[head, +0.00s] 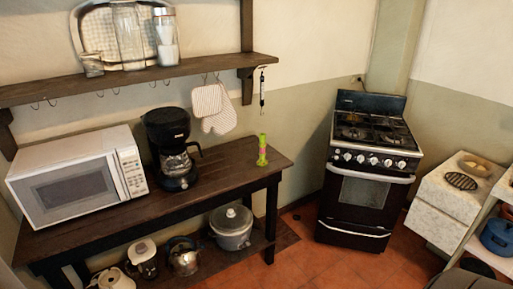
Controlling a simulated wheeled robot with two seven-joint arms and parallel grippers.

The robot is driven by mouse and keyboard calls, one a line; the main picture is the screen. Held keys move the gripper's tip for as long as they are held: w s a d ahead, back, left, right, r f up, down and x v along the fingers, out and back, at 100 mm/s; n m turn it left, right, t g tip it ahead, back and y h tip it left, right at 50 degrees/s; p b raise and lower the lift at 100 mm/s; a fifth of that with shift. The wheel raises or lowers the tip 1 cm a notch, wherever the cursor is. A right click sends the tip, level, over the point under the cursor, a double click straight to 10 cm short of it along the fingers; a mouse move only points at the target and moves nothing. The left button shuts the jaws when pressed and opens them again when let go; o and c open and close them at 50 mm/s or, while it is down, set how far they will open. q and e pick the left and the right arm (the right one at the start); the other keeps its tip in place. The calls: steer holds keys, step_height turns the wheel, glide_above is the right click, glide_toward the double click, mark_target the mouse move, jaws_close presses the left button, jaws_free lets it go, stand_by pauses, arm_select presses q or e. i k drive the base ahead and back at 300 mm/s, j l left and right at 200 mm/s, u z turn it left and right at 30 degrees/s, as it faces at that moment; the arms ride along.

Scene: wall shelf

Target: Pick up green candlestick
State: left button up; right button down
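The green candlestick (262,151) stands upright near the right end of the dark wooden table (225,170). It is small and bright green, with a slim upper part. The table around it is bare. Neither of my grippers shows in the head view, so their state and distance from the candlestick cannot be seen.
A coffee maker (171,148) and a white microwave (80,180) stand left of the candlestick. Oven mitts (208,104) hang behind from the wall shelf (150,75). A lower shelf holds a lidded pot (231,228) and kettles. A stove (370,170) stands right; tiled floor between is clear.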

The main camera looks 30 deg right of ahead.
mark_target(262, 161)
steer(key=i+l, duration=0.1)
steer(key=l, duration=0.35)
steer(key=i+l+z, duration=0.1)
steer(key=l, duration=0.3)
steer(key=i+l, duration=0.15)
steer(key=l, duration=0.25)
steer(key=i+l+z, duration=0.1)
steer(key=l, duration=0.35)
steer(key=i+l, duration=0.15)
steer(key=l, duration=0.25)
